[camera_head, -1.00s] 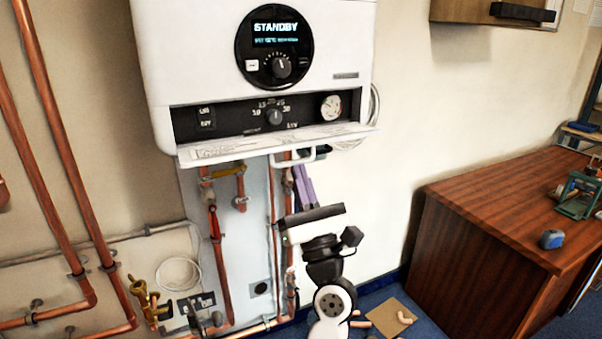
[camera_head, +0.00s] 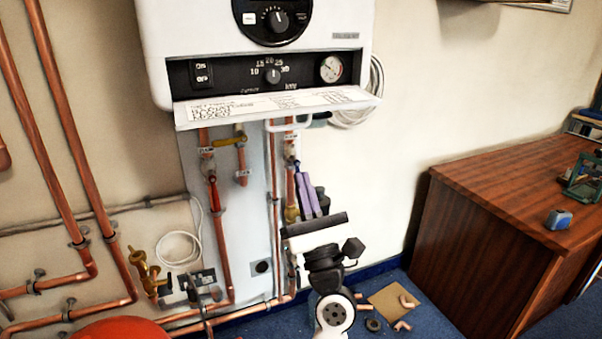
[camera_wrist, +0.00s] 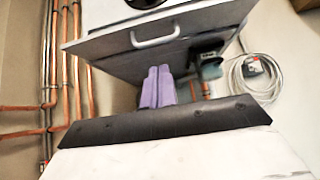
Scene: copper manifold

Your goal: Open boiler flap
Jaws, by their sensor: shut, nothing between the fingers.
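The white boiler (camera_head: 160,50) hangs on the wall. Its flap (camera_head: 275,108) is swung down and juts outward, with a printed label on its upward face. The dark control panel (camera_head: 225,75) behind it is exposed. The flap's white handle (camera_head: 292,124) is under its front edge. In the wrist view the handle (camera_wrist: 155,36) and the flap's outer face (camera_wrist: 200,40) show above my fingers. My gripper (camera_head: 312,198), with purple fingers, is below the flap and apart from the handle. The fingers (camera_wrist: 158,86) are together and empty.
Copper pipes (camera_head: 219,230) and valves run below the boiler, close to my gripper. A coiled white cable (camera_head: 365,100) hangs right of the boiler. A wooden cabinet (camera_head: 485,250) stands at right. A red rounded object (camera_head: 120,329) shows at the bottom left.

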